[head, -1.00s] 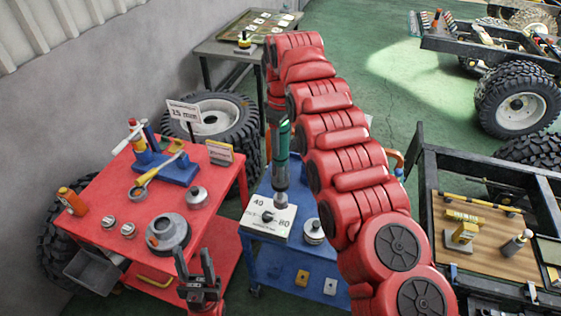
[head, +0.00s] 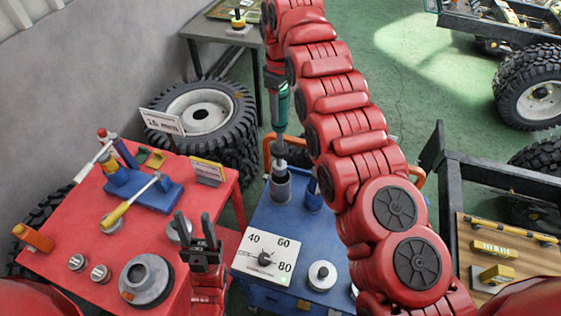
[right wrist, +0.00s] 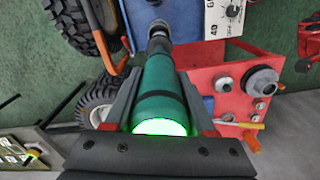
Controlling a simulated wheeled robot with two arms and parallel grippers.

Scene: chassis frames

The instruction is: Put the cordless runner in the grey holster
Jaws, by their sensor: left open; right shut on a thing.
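The cordless runner (head: 281,108), a green and dark tool with a grey nose, hangs upright with its nose down in the head view. My right gripper (right wrist: 160,100) is shut on its green body, whose glowing green end faces the right wrist camera (right wrist: 160,126). The grey holster (head: 280,188) is a grey cup on the blue cart, directly below the nose in the head view. I cannot tell whether the nose is inside the cup or just above it. My left gripper (head: 194,224) is open and empty, near the red cart's right edge.
The blue cart (head: 255,222) also carries a blue cup (head: 312,196), a dial plate (head: 266,258) and a round metal piece (head: 322,276). An orange handle stands behind. The red cart (head: 70,228) at left holds several parts. A wheel (head: 200,110) stands behind it.

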